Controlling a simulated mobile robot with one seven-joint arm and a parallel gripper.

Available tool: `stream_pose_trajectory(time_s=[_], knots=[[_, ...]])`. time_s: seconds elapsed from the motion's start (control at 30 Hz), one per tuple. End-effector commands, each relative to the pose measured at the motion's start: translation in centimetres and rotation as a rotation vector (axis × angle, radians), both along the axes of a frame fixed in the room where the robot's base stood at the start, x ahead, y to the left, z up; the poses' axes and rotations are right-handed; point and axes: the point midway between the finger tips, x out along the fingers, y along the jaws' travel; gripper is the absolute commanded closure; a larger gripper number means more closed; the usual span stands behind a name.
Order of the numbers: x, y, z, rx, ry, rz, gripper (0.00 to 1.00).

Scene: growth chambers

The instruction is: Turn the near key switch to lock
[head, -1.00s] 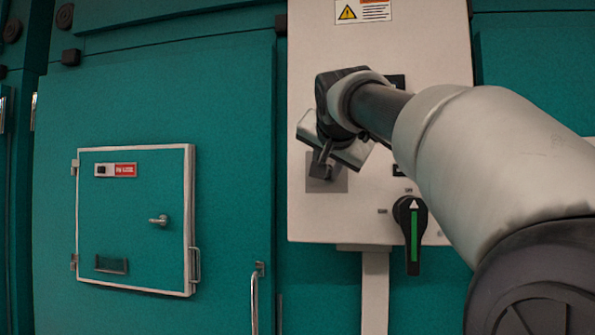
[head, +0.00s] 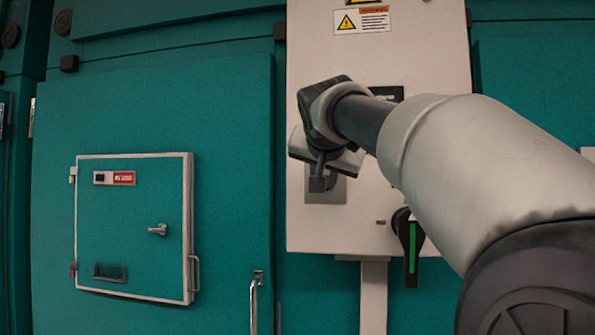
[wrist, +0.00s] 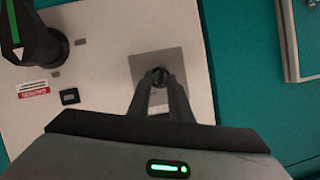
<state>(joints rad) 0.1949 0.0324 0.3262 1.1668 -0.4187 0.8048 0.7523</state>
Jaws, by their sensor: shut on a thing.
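The key switch sits on a square grey plate (head: 327,190) at the lower left of the pale control panel (head: 310,235); the plate also shows in the wrist view (wrist: 180,62). My gripper (head: 320,182) is in front of this plate. In the wrist view my gripper (wrist: 159,78) has its two fingertips close together on the dark round key switch (wrist: 158,75), shut on it. The fingers hide part of the switch, so I cannot read its position.
A black rotary handle with a green stripe (head: 412,248) stands right of the plate, partly behind my arm. A warning label (head: 362,20) is above. A teal door with a small framed hatch (head: 135,230) is at left.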

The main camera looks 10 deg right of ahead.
Motion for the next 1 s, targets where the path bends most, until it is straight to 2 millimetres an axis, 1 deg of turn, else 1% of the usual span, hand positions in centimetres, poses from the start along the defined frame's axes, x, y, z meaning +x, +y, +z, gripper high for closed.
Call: stream_pose_trajectory(time_s=[0.03,0.6,0.8,1.0], knots=[[0.07,0.19,0.45,-0.041,0.014,0.003,1.0],[0.29,0.86,0.11,-0.539,0.174,0.003,1.0],[0.35,0.9,-0.02,-0.673,0.219,0.001,1.0],[0.36,0.99,-0.08,-0.761,0.247,0.001,1.0]])
